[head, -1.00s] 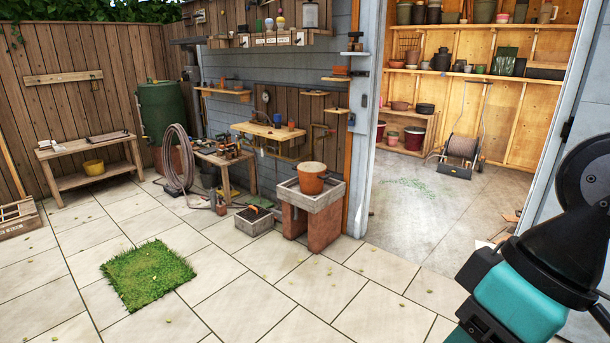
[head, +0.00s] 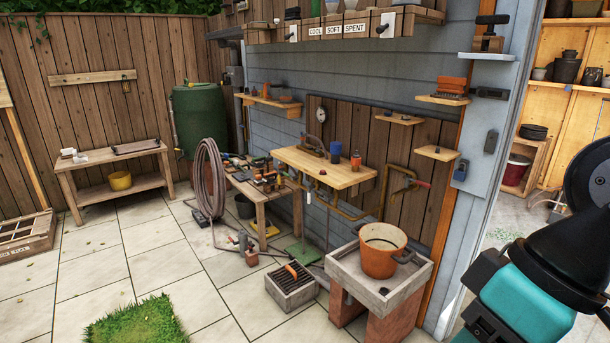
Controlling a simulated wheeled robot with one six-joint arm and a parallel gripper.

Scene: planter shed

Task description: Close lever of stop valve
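Copper pipework (head: 388,177) runs along the brown plank panel on the shed wall, right of a small wooden wall shelf. A small red part, which looks like a lever (head: 421,184), sticks out at its right end. I cannot tell for sure whether it is the stop valve's lever, or whether it stands open or closed. My arm's teal and black links fill the lower right; my gripper's fingertips do not show.
A stone basin (head: 424,275) with an orange pot (head: 382,250) stands below the pipework. A grey planter box (head: 291,288), a hose coil (head: 211,180) and a cluttered bench (head: 262,190) stand to its left. Paving (head: 215,285) in front is mostly clear, apart from a grass mat (head: 137,321).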

